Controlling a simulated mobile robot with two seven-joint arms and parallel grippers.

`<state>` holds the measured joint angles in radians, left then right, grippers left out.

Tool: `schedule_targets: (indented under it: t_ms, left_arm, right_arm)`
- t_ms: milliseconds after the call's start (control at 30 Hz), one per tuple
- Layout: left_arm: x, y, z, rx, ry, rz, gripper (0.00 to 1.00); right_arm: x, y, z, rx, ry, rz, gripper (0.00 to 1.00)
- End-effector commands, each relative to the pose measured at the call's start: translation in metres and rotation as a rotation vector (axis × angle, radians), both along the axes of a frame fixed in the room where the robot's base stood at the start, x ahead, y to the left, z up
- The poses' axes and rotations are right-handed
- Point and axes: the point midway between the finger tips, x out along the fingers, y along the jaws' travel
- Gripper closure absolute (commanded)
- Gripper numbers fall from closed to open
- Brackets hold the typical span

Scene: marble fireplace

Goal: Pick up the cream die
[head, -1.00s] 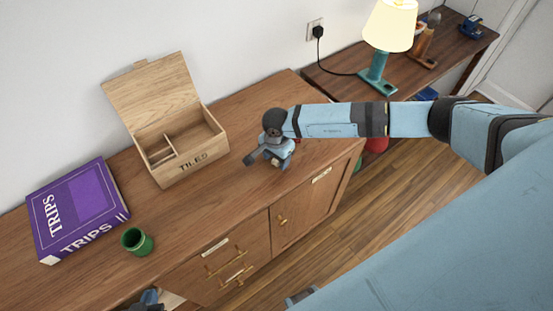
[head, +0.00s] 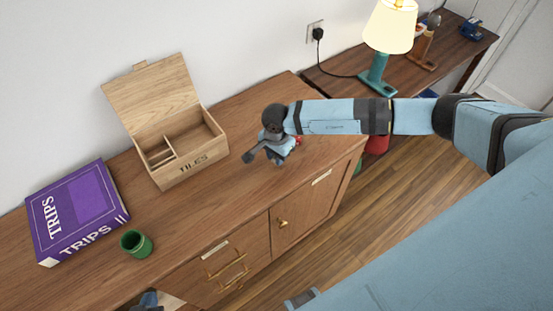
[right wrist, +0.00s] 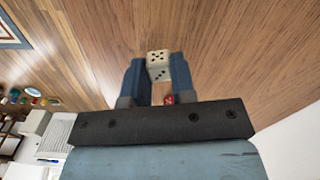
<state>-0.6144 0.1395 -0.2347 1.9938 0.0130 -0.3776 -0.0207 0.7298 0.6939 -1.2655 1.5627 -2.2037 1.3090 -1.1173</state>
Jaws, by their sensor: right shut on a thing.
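The cream die (right wrist: 158,63) with dark pips shows between the two blue fingers of my right gripper (right wrist: 159,76) in the right wrist view. The fingers are shut on its sides. In the head view my right gripper (head: 279,160) is low over the right part of the wooden cabinet top, and the die is hidden there. I cannot tell whether the die is clear of the wood. My left gripper (head: 149,299) shows only in part at the bottom edge of the head view, so its jaws cannot be read.
A small red thing (right wrist: 168,99) shows close to the right gripper. An open wooden TILES box (head: 193,172), a purple TRIPS box (head: 78,208) and a green cup (head: 136,243) stand further left. A lit lamp (head: 377,72) stands on the side table. The cabinet front is clear of objects.

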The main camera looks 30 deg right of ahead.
Motion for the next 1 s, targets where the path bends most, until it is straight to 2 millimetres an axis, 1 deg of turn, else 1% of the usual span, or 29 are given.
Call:
schedule_targets:
  t_ms: [167,300,500,600,733,833,1000]
  left_arm:
    - [0.000,0.000,-0.008,0.000,-0.001,0.000,1.00]
    - [0.000,0.000,-0.014,0.000,-0.001,0.000,1.00]
    - [0.000,0.000,-0.021,-0.001,0.000,-0.001,1.00]
    - [0.000,0.000,-0.023,-0.001,0.000,-0.001,1.00]
    - [0.000,0.000,-0.025,0.000,0.001,-0.001,1.00]
    - [0.000,0.000,-0.025,0.000,0.001,-0.001,1.00]
    - [0.000,0.000,-0.025,0.000,0.001,0.000,1.00]
  right_arm:
    - [0.001,0.000,0.046,0.001,-0.006,0.003,0.98]
    - [0.001,0.000,0.089,0.001,-0.006,0.002,0.98]
    - [0.001,0.000,0.140,0.001,-0.004,0.001,0.98]
    - [0.000,0.000,0.157,0.000,-0.003,0.002,0.98]
    - [0.000,0.000,0.172,0.000,-0.001,0.001,0.98]
    - [0.000,0.000,0.177,0.000,0.000,0.001,0.98]
    - [0.000,0.000,0.179,0.000,0.000,0.000,0.98]
